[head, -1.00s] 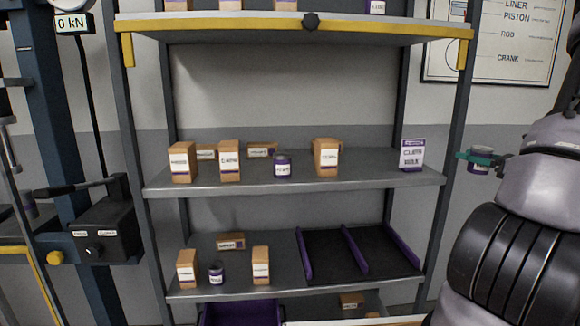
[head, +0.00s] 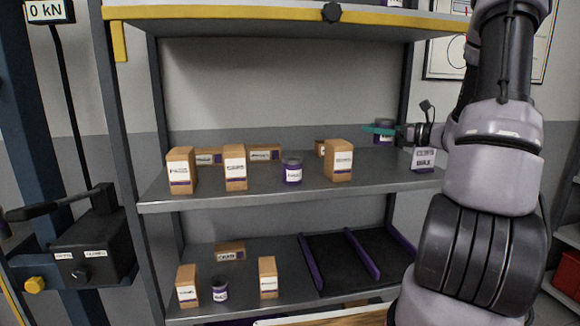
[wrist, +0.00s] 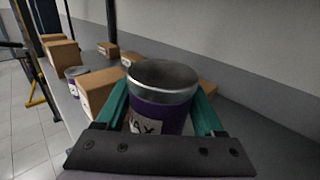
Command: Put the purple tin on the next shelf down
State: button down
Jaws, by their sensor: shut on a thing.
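My gripper (head: 380,129) is shut on a purple tin (head: 385,138) with a grey metal rim. In the wrist view the held tin (wrist: 160,105) stands upright between the teal fingers, its white label partly hidden by the gripper's dark front bar. Another purple tin (head: 291,171) stands on that shelf among cardboard boxes. The lower shelf (head: 250,303) holds a small purple tin (head: 220,290) near its left end.
A box (head: 338,161) stands left of the held tin. A dark tray with purple dividers (head: 335,262) fills the lower shelf's right. Lower boxes (head: 187,286) stand left.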

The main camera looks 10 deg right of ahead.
jog(key=f, duration=0.3)
jog(key=a+f, duration=0.1)
jog(key=shift+w+a+f, duration=0.1)
jog(key=shift+w+f, duration=0.25)
jog(key=shift+f, duration=2.55)
jog(key=shift+f, duration=0.2)
grip_release()
jog(key=shift+r, duration=0.2)
jog(key=v, duration=1.2)
jog(key=shift+s, duration=0.1)
